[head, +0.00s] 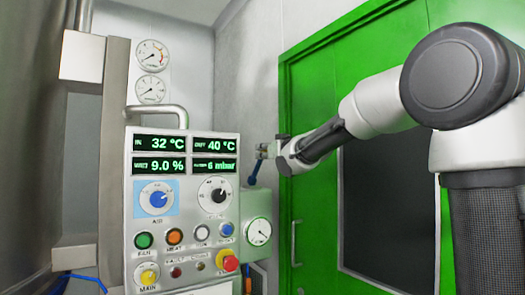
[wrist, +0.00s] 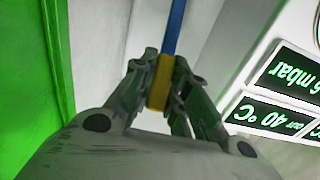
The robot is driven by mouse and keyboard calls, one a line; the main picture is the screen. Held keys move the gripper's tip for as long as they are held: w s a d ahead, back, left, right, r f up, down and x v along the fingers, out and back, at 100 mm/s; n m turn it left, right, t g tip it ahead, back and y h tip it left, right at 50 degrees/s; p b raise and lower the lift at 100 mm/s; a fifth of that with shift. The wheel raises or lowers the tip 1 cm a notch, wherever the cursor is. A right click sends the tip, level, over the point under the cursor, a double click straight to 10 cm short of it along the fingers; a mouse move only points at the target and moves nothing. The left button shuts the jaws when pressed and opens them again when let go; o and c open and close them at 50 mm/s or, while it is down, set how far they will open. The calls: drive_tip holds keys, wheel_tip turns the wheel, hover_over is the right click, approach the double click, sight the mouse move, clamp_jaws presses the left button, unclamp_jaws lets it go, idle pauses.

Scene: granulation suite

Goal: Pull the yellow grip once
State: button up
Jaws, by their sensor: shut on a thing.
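The yellow grip (wrist: 160,82) is a short yellow piece on a blue strap or cord (wrist: 175,28), seen in the wrist view. My gripper (wrist: 162,78) has its two fingers closed on the yellow grip from both sides. In the head view my gripper (head: 264,151) is beside the right edge of the control panel, in front of the grey wall. A blue piece (head: 253,172) hangs just below and left of it there. The yellow grip cannot be made out in the head view.
The control panel (head: 229,142) with displays, knobs and buttons stands left of my gripper. A pressure gauge (head: 259,232) sits below. A green door (head: 310,215) with a dark window and handle is behind my arm. Two dials (head: 151,72) are on the wall.

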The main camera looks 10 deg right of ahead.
sight(261, 162)
drive_tip(key=shift+s+d+f, duration=0.2)
drive_tip(key=shift+s+f, duration=0.35)
drive_tip(key=shift+f, duration=0.1)
drive_tip(key=shift+s+d+f, duration=0.25)
drive_tip(key=shift+s+f, duration=0.55)
drive_tip(key=shift+f, duration=0.3)
